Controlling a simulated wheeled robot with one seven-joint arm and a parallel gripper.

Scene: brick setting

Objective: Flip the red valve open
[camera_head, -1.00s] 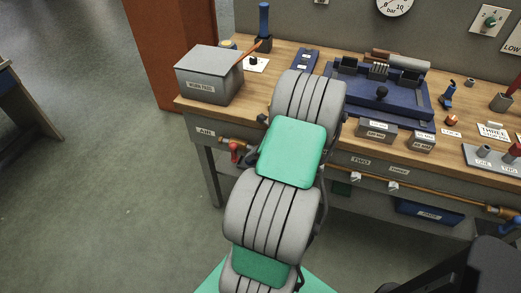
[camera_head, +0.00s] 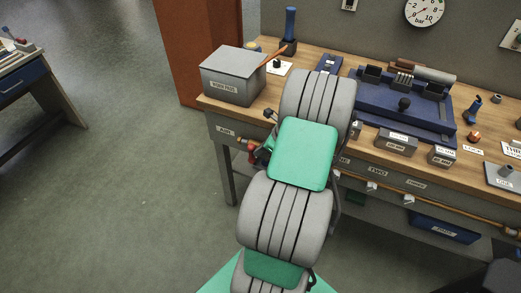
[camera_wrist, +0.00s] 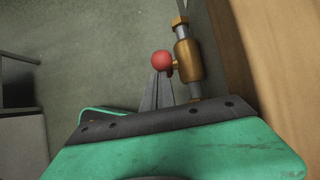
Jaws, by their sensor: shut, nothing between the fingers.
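The red valve (camera_head: 252,158) is on the front of the bench below the AIR label, partly hidden by my arm in the head view. In the wrist view its red knob (camera_wrist: 162,63) sits beside a brass fitting (camera_wrist: 187,60) on the pipe. My gripper (camera_wrist: 159,78) is shut and empty, its grey fingertips right at the knob, seemingly touching or nearly touching it. Whether they actually touch I cannot tell. In the head view the fingers are mostly hidden behind my arm's green link.
The workbench (camera_head: 375,172) carries a grey lidded box (camera_head: 234,78) and a blue fixture (camera_head: 400,120). A copper pipe (camera_head: 440,209) runs along the bench front. Another table (camera_head: 22,85) stands at far left. The floor left of the bench is clear.

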